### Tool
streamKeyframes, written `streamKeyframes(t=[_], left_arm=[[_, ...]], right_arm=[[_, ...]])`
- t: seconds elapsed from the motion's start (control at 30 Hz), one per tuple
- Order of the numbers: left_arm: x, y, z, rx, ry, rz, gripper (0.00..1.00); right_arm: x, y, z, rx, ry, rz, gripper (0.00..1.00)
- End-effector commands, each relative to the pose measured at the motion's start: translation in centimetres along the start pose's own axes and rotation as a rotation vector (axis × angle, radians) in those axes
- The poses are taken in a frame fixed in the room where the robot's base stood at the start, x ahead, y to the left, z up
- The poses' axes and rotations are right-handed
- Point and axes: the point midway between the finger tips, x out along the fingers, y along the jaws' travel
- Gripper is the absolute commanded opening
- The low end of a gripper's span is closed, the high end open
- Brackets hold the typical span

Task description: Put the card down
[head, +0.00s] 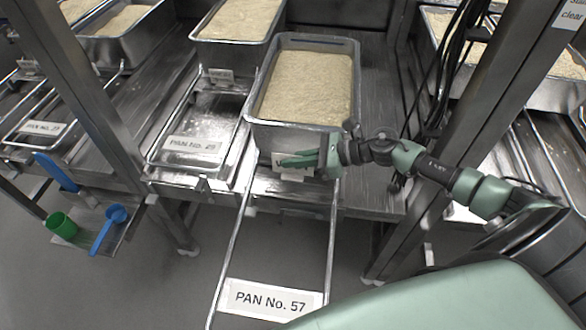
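My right gripper (298,161) is at the front of a deep metal pan (256,130) filled with rice, its green fingers pointing left. A white card (292,173) shows just under the fingers, partly covered by them, and its print is unreadable. I cannot tell whether the fingers grip this card or only pass in front of it. A larger card reading "PAN No. 57" (270,300) is at the near end of a long pulled-out metal frame (230,250). My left gripper is out of view.
A card reading "PAN No. 29" (192,147) lies on an empty tray frame (165,120) to the left. A blue scoop (108,228) and a green cup (61,226) are on a low side shelf. Upright posts (100,100) and (470,130) flank the bench.

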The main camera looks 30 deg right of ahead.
Motion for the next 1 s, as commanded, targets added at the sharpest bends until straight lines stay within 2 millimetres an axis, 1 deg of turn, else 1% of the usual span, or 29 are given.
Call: streamKeyframes(t=[0.1,0.23,0.33,0.53,0.67,0.7,0.77,0.8,1.0], left_arm=[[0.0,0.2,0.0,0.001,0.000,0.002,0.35],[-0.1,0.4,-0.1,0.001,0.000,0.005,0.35],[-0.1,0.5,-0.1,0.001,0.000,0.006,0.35],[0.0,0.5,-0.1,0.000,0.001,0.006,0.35],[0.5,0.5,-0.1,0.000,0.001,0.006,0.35],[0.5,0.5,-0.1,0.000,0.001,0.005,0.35],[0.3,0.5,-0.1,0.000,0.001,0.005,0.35],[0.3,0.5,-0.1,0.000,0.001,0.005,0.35],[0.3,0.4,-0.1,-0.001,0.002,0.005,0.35]], right_arm=[[0.8,0.1,-1.8,0.007,-0.001,0.001,0.00],[1.4,0.1,-3.2,0.004,-0.001,0.001,0.00],[1.5,0.1,-3.6,0.002,0.000,0.001,0.00],[1.5,0.1,-3.6,0.001,0.000,0.001,0.00],[1.7,0.1,-4.0,0.001,0.000,0.001,0.00],[1.6,0.1,-3.9,0.001,0.000,0.001,0.07],[1.6,0.1,-3.8,0.002,0.000,0.001,0.23],[1.6,0.1,-3.8,0.002,0.000,0.001,0.26],[1.6,0.1,-3.8,0.002,0.000,0.001,0.26]])
